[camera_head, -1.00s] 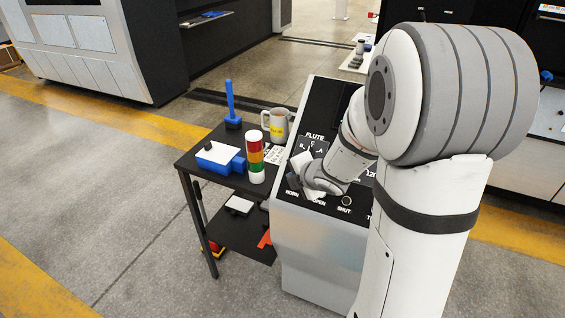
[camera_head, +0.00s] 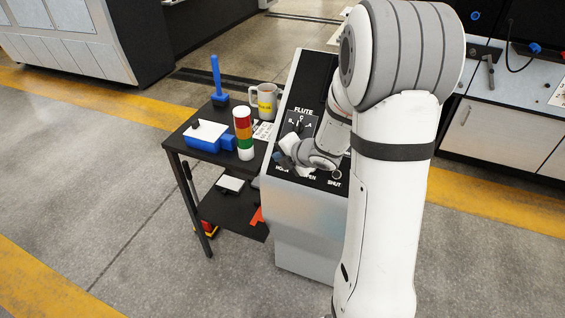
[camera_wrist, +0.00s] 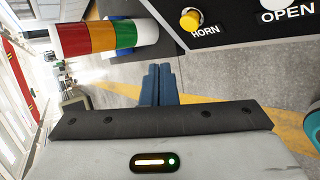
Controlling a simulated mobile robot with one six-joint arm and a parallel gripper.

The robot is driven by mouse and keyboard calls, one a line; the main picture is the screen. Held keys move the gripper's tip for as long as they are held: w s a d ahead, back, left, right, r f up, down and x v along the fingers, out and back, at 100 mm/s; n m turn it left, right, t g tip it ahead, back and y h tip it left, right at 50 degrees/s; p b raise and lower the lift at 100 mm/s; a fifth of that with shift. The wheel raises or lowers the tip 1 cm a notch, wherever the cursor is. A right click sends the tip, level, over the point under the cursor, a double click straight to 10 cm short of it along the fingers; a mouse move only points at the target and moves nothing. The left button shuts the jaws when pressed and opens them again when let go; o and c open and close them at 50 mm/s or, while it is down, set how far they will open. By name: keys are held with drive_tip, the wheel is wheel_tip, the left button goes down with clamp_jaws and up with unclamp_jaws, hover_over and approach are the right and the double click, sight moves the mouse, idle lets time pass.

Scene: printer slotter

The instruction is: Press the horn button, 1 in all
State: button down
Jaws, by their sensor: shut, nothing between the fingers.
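The yellow horn button (camera_wrist: 190,18) shows near the top of the wrist view, with the label HORN beside it on a black panel (camera_wrist: 236,32). In the head view, my arm and gripper cover the horn button. My gripper (camera_wrist: 158,70) has its blue fingers together and empty. Its tips are below and left of the button in the wrist view; no contact shows there. In the head view, my gripper (camera_head: 279,158) is low over the left edge of the sloped control panel, just above the HORN label.
A white button (camera_wrist: 274,4) marked OPEN and a button (camera_head: 337,174) marked SHUT are on the same panel.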

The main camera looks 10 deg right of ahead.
drive_tip(key=shift+w+d+f+b, duration=0.35)
drive_tip(key=shift+w+d+f, duration=0.1)
drive_tip(key=shift+w+f, duration=0.25)
drive_tip(key=shift+w+d+f+b, duration=0.35)
drive_tip(key=shift+w+d+f, duration=0.1)
drive_tip(key=shift+f, duration=0.35)
drive_tip(key=shift+f, duration=0.1)
idle(0.9)
drive_tip(key=shift+w+d+f, duration=0.1)
drive_tip(key=shift+w+f, duration=0.1)
drive_tip(key=shift+w, duration=0.05)
drive_tip(key=shift+w+d+f+b, duration=0.3)
drive_tip(key=shift+f+b, duration=0.15)
drive_tip(key=shift+b, duration=0.1)
idle(0.8)
drive_tip(key=shift+s+a+r, duration=0.1)
idle(0.3)
drive_tip(key=shift+s+a+r, duration=0.35)
drive_tip(key=shift+s+r, duration=0.1)
drive_tip(key=shift+r, duration=0.2)
drive_tip(key=s+r, duration=0.1)
drive_tip(key=s+a+r+p, duration=0.1)
drive_tip(key=a+r+p, duration=0.1)
drive_tip(key=shift+s+r, duration=0.35)
drive_tip(key=shift+s, duration=0.05)
